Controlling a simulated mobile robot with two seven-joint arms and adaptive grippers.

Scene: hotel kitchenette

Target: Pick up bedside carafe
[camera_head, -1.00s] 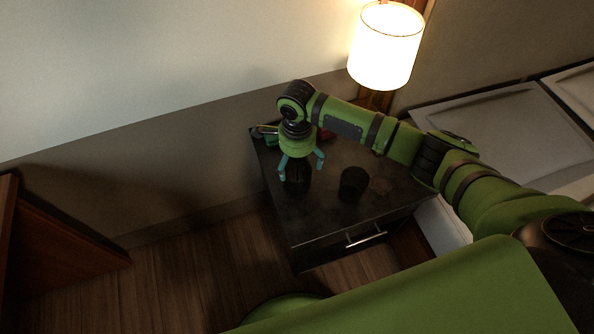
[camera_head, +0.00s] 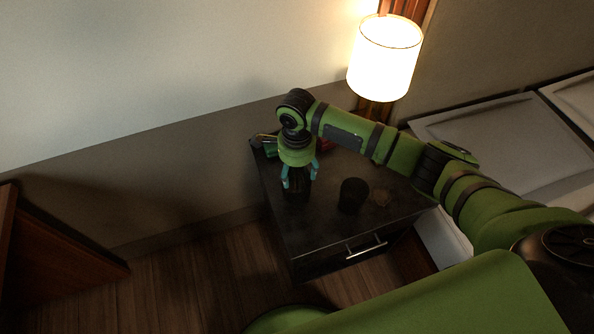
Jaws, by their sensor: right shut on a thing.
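A dark, upright vessel that appears to be the bedside carafe (camera_head: 297,194) stands on the left part of the black nightstand (camera_head: 318,231). My right gripper (camera_head: 299,184) comes down on it from above, with its teal fingers closed around its upper part. The fingers and the dark tone hide much of the carafe's shape. I cannot tell whether its base touches the top. My left gripper is not in view.
A dark cup (camera_head: 352,195) stands to the right of the carafe, with a small brownish item (camera_head: 380,197) beside it. A lit lamp (camera_head: 385,58) stands behind. Small items (camera_head: 268,144) lie at the back left corner. A bed (camera_head: 500,135) is at the right.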

